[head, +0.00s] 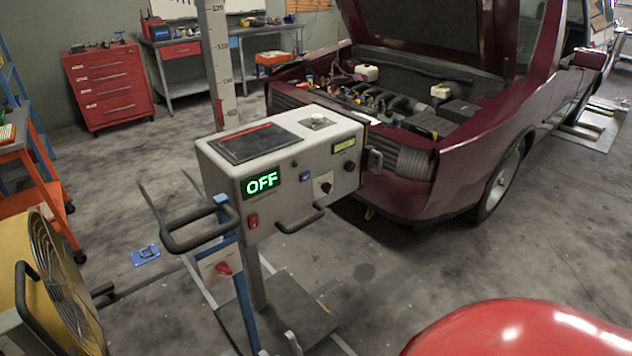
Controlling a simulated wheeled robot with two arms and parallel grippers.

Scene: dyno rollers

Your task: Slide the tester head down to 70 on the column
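The tester head (281,168) is a light grey box with a green display reading OFF, a dark panel on top, knobs and a black handle on its front. A black loop handle (201,229) sticks out at its left. It sits on an upright metal column (221,60) with a number scale. Neither of my grippers is in view.
A dark red car (430,180) with its hood up stands close behind the head. A yellow fan (50,280) is at the lower left. A red tool cabinet (108,85) and workbench (180,55) stand at the back. A glossy red curved surface (515,330) fills the lower right.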

